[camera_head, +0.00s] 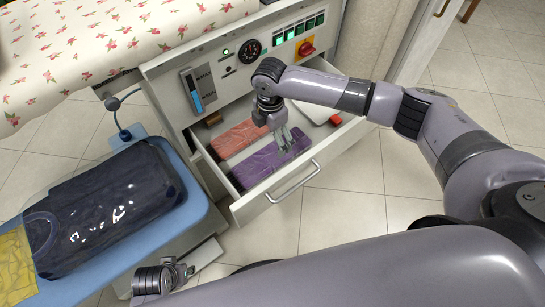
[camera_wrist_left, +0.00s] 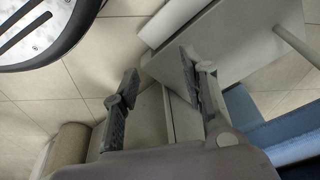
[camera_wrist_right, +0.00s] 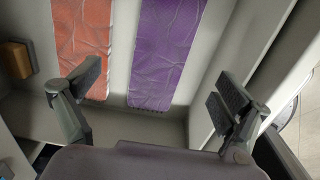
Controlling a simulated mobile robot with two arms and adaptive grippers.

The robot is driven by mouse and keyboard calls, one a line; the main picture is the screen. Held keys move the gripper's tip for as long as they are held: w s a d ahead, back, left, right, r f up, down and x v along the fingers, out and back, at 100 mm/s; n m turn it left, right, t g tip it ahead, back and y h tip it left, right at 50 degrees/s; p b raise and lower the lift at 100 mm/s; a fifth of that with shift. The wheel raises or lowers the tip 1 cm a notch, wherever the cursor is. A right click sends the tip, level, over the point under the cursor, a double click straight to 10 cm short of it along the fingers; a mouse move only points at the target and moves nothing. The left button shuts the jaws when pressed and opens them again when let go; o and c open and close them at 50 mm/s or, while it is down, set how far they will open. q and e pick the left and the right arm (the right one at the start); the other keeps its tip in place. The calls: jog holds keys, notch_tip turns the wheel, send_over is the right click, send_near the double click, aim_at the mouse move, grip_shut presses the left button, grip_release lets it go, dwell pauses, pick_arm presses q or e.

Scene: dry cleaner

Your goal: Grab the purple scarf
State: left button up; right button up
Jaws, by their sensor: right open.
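The purple scarf (camera_head: 262,165) lies folded flat in the open drawer (camera_head: 300,171). It also shows in the right wrist view (camera_wrist_right: 164,55), beyond the fingers and between them. My right gripper (camera_head: 285,143) is open and empty, pointing down over the drawer and covering part of the scarf in the head view. Whether its fingertips touch the scarf cannot be told, though in the right wrist view they look apart from it. My left gripper (camera_wrist_left: 160,85) is open and empty, low beside the blue-topped table (camera_head: 200,205), away from the drawer.
An orange scarf (camera_head: 238,138) lies beside the purple one, with a small brown block (camera_head: 212,119) and a red item (camera_head: 335,120) in the drawer. The drawer's handle (camera_head: 294,184) sticks out in front. A control panel is above. A dark folded garment (camera_head: 105,205) lies on the blue top.

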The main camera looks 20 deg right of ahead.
send_over(272, 155)
notch_tip(272, 155, down, 4)
jog(key=shift+w+a+f+b, duration=0.15)
jog(key=shift+f+b, duration=0.1)
jog(key=shift+b, duration=0.15)
jog(key=f, duration=0.1)
jog(key=f+b, duration=0.1)
jog(key=f, duration=0.2)
jog(key=shift+d+f, duration=0.1)
jog(key=shift+d, duration=0.15)
jog(key=shift+f, duration=0.3)
pick_arm(q)
jog(key=w+v, duration=0.2)
jog(key=v, duration=0.7)
jog(key=shift+w+r+t, duration=0.2)
jog(key=shift+w+t, duration=0.1)
jog(key=shift+w, duration=0.05)
pick_arm(e)
jog(key=shift+c, duration=0.4)
jog(key=c, duration=1.2)
